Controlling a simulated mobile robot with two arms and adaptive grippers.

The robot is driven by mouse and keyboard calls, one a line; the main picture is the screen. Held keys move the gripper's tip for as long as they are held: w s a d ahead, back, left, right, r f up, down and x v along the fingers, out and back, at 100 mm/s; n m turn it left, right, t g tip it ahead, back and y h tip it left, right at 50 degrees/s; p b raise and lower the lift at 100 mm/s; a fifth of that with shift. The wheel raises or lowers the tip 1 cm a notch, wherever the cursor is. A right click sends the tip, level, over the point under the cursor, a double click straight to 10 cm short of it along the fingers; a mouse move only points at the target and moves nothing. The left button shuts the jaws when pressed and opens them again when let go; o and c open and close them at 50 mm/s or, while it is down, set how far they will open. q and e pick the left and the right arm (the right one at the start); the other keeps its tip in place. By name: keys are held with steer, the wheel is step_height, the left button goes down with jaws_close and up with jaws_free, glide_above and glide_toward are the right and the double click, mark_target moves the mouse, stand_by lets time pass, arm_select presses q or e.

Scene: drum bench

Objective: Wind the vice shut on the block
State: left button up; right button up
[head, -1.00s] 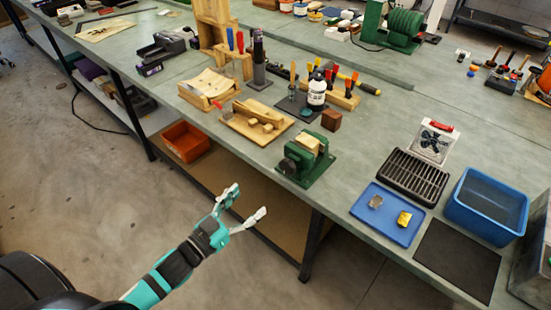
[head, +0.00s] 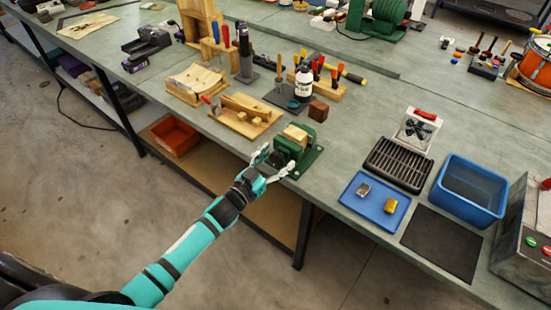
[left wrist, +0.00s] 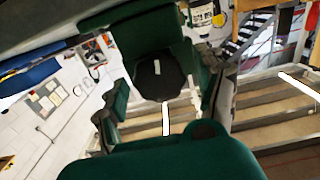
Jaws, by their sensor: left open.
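The green vice (head: 306,157) stands at the front edge of the bench, with a pale wooden block (head: 296,133) at the top of its jaws. I cannot tell how tightly the jaws meet the block. My left gripper (head: 277,163) is open at the front of the vice, one finger to each side. In the left wrist view, the vice's dark round front knob (left wrist: 160,76) with a pale mark lies ahead, between the spread fingers of my gripper (left wrist: 160,102). I cannot tell whether the fingers touch it. My right gripper is out of view.
Left of the vice lies a wooden board with a plane (head: 240,115). A brown cube (head: 318,110) stands behind it. To the right are a blue tray (head: 372,214) with small pieces, a black rack (head: 398,165) and a blue bin (head: 470,193). An orange bin (head: 175,136) sits under the bench.

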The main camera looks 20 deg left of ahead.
arm_select(q)
steer(key=c, duration=1.2)
steer(key=shift+m, duration=1.9)
steer(key=o, duration=1.2)
steer(key=v, duration=1.2)
